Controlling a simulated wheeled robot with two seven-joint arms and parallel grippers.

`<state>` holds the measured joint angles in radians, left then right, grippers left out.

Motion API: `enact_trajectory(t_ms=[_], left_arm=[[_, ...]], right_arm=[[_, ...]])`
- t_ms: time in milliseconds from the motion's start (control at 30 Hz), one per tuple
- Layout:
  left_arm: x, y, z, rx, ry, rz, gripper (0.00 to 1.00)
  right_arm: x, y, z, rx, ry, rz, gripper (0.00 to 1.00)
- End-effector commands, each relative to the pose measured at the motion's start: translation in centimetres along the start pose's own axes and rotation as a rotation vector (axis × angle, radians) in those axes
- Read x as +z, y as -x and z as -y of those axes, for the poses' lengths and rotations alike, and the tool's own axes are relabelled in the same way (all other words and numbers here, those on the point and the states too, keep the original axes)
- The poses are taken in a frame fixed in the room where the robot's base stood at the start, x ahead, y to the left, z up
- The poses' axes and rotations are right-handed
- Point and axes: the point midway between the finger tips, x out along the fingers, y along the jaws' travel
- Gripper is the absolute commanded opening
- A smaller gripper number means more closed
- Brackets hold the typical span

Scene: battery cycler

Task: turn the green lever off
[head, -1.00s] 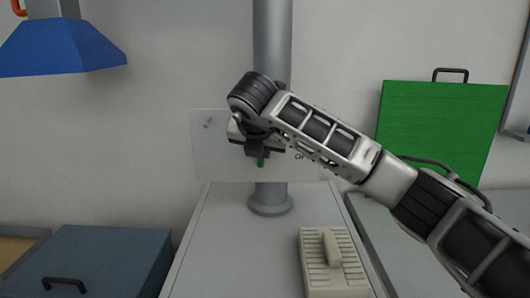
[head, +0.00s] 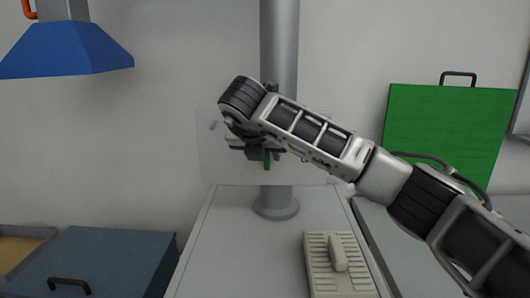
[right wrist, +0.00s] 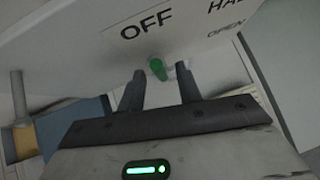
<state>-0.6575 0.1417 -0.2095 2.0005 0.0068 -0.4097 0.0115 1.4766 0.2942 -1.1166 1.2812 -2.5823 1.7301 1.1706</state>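The green lever (head: 267,160) is a small green handle on a pale panel (head: 213,165) fixed to a grey post. In the head view it shows just below my right gripper (head: 257,152), which covers part of it. In the right wrist view the green lever (right wrist: 157,69) stands just beyond the fingertips of my right gripper (right wrist: 160,78), roughly in line with the gap between them. The fingers are apart with nothing between them. The panel (right wrist: 185,42) carries the word OFF near the lever and OPEN farther right. My left gripper is out of view.
A beige device with a raised handle (head: 338,254) sits on the grey worktop (head: 235,255) below the panel. A green case (head: 450,130) stands at the right. A blue-grey box (head: 105,262) is at the lower left, and a blue hood (head: 70,50) hangs at the upper left.

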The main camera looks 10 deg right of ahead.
Motion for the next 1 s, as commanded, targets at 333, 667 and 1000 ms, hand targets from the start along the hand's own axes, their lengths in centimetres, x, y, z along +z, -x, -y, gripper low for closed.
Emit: enact_trajectory(t_ms=[333, 667, 1000], left_arm=[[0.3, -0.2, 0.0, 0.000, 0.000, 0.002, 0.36], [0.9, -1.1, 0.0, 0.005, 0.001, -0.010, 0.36], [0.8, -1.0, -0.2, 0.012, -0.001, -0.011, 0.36]], right_arm=[[0.0, 0.7, -0.1, 0.003, -0.002, 0.001, 0.34], [-0.1, 7.5, -0.1, 0.006, -0.001, 0.005, 0.34], [0.1, 14.3, 0.0, 0.002, -0.001, 0.006, 0.34]])
